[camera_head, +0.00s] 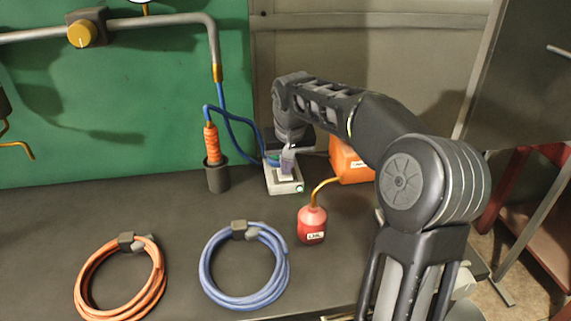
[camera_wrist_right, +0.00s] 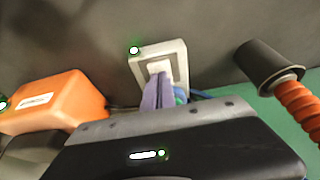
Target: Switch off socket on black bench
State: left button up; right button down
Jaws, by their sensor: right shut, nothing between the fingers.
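The socket (camera_head: 284,184) is a pale grey box on the black bench (camera_head: 180,222), with a small green light at its near right corner. A blue cable runs to its far side. My right gripper (camera_head: 287,165) is shut and empty, with its fingertips at the top of the socket. In the right wrist view, the socket (camera_wrist_right: 181,58) shows a lit green spot, and the shut purple-grey fingers (camera_wrist_right: 158,90) reach to its pale middle part. I cannot tell whether they touch it. The fingers hide part of the socket's face. My left gripper is not in view.
An orange box (camera_head: 348,160) stands right of the socket, behind my right arm. A red bottle (camera_head: 312,224) with a bent spout stands in front. An orange-handled tool in a dark holder (camera_head: 217,178) stands left. Orange (camera_head: 90,272) and blue (camera_head: 205,265) hose coils lie nearer.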

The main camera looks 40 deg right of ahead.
aim_at(287, 177)
jog(key=shift+s, duration=0.15)
notch_tip(287, 177, up, 4)
jog(key=p, duration=0.3)
jog(key=shift+s+a+p, duration=0.1)
jog(key=shift+s+p, duration=0.05)
jog(key=shift+p, duration=0.25)
jog(key=v, duration=1)
jog(key=shift+a, duration=0.15)
